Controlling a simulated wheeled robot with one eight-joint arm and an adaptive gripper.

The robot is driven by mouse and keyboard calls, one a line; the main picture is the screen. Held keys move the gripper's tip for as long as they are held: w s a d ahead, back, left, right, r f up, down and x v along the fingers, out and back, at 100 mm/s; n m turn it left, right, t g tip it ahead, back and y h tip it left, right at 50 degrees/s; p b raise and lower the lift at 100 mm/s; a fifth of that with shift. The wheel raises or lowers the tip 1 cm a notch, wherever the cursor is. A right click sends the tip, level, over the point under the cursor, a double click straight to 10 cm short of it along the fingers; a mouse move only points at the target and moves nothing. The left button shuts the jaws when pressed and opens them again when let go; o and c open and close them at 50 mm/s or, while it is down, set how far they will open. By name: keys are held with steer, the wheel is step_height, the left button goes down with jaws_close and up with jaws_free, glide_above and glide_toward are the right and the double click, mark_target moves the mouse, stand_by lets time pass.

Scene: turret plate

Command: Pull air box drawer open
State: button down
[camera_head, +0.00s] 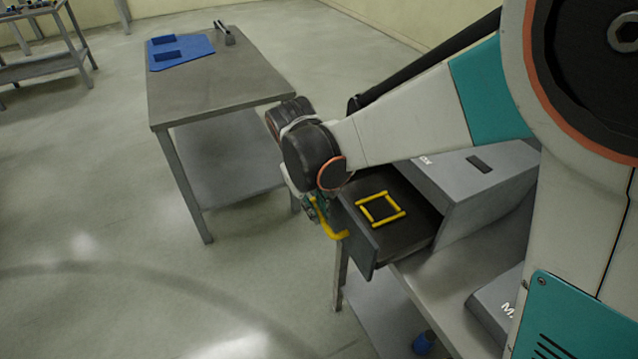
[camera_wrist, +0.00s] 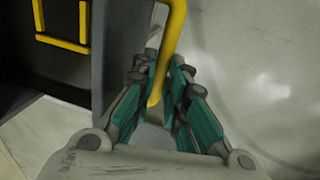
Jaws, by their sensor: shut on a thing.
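The grey air box (camera_head: 487,187) stands on a table at the right, partly behind my arm. Its dark drawer (camera_head: 408,234) sticks well out of the box's front. A yellow square frame (camera_head: 381,209) lies flat inside the drawer. My gripper (camera_head: 316,208) is at the drawer's front, with its fingers partly hidden by my wrist. In the wrist view my gripper (camera_wrist: 164,82) has its green-padded fingers around the yellow handle (camera_wrist: 173,40), shut on it. The drawer's dark front (camera_wrist: 117,50) is to the left of the fingers.
A second grey box (camera_head: 497,303) sits nearer on the same table (camera_head: 435,290). Another table (camera_head: 215,85) with a blue tray (camera_head: 180,54) stands at the back left. The floor left of the drawer is clear.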

steer(key=c, duration=1.6)
jaws_free()
steer(key=shift+d, duration=0.15)
steer(key=w+d, duration=0.2)
steer(key=d, duration=0.3)
steer(key=w+d, duration=0.2)
steer(key=d, duration=0.3)
steer(key=w+d+b, duration=0.1)
steer(key=w+d, duration=0.2)
steer(key=d, duration=0.2)
step_height(320, 180, up, 13)
steer(key=a+p, duration=0.2)
steer(key=p, duration=0.2)
steer(key=s+d+m+t+y, duration=0.1)
steer(key=s+d+m+t, duration=0.1)
steer(key=s, duration=0.8)
steer(key=s+d+r+m+t+y+b, duration=0.1)
steer(key=s+d+m+t, duration=0.2)
steer(key=s, duration=0.8)
steer(key=shift+s+d+t, duration=0.3)
steer(key=shift+d+t, duration=0.2)
steer(key=shift+d, duration=0.35)
steer(key=shift+s+f, duration=0.15)
steer(key=shift+s, duration=0.05)
